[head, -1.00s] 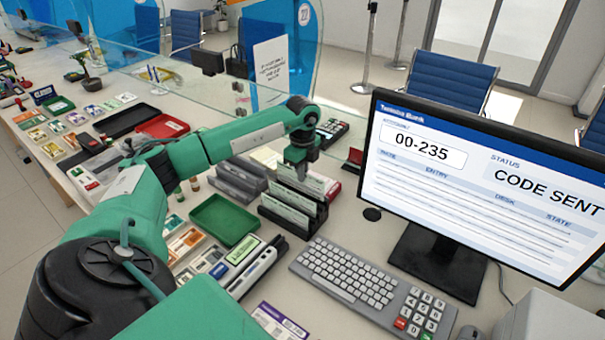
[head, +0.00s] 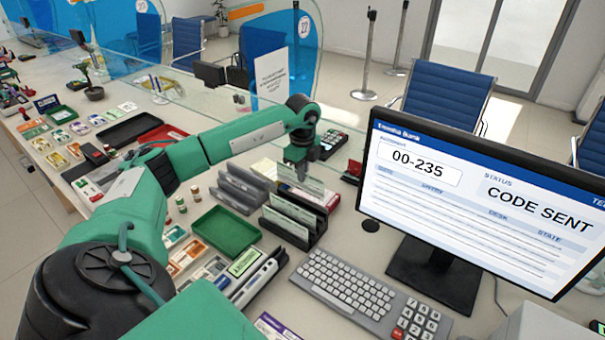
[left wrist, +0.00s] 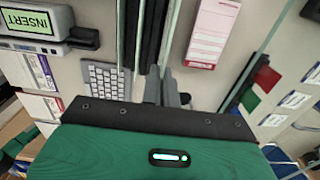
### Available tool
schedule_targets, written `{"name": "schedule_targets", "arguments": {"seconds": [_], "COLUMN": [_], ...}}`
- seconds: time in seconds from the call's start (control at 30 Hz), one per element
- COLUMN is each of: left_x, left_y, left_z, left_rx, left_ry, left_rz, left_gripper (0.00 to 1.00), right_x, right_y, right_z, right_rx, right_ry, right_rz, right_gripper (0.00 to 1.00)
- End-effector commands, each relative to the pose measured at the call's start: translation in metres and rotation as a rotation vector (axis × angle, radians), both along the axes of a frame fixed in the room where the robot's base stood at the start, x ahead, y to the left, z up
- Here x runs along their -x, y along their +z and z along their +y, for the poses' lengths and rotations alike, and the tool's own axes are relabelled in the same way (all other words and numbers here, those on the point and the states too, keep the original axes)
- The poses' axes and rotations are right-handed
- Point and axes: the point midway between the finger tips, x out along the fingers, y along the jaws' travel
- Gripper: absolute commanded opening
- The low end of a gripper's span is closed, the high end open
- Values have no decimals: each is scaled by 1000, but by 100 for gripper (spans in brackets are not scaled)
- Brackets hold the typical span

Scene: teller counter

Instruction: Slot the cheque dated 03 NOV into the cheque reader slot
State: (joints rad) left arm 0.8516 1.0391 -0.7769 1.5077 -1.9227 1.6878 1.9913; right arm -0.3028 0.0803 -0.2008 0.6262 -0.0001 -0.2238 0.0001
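My left gripper (head: 298,168) points down over the black cheque rack (head: 290,238) in the head view. It is shut on a pale green cheque (head: 312,186), which stands upright at the rack's back, its upper part above the dividers. In the left wrist view the fingers (left wrist: 165,88) close on a thin pale sheet edge. More cheques (head: 286,224) stand in the rack. No date is legible. The cheque reader (left wrist: 30,25) shows INSERT on a green screen, with a dark slot piece (left wrist: 84,38) beside it. My right gripper is out of view.
A grey rack (head: 240,188) stands left of the cheque rack, and an empty green tray (head: 225,232) lies in front of it. The keyboard (head: 350,285) and monitor (head: 470,210) are to the right. A glass screen runs behind the counter.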

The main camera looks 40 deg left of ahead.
Motion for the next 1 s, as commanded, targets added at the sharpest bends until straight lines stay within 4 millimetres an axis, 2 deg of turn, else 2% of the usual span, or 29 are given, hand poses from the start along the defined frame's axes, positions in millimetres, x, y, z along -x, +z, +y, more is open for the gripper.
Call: {"name": "schedule_targets", "arguments": {"seconds": [0.6,1.0], "left_x": [0,0], "left_y": [32,33], "left_z": [0,0], "left_rx": [0,0], "left_ry": [0,0], "left_rz": [0,0], "left_gripper": [0,0], "right_x": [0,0], "right_y": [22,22], "right_z": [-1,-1], "right_rx": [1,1], "right_ry": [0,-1], "right_rz": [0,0], "right_gripper": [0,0]}}
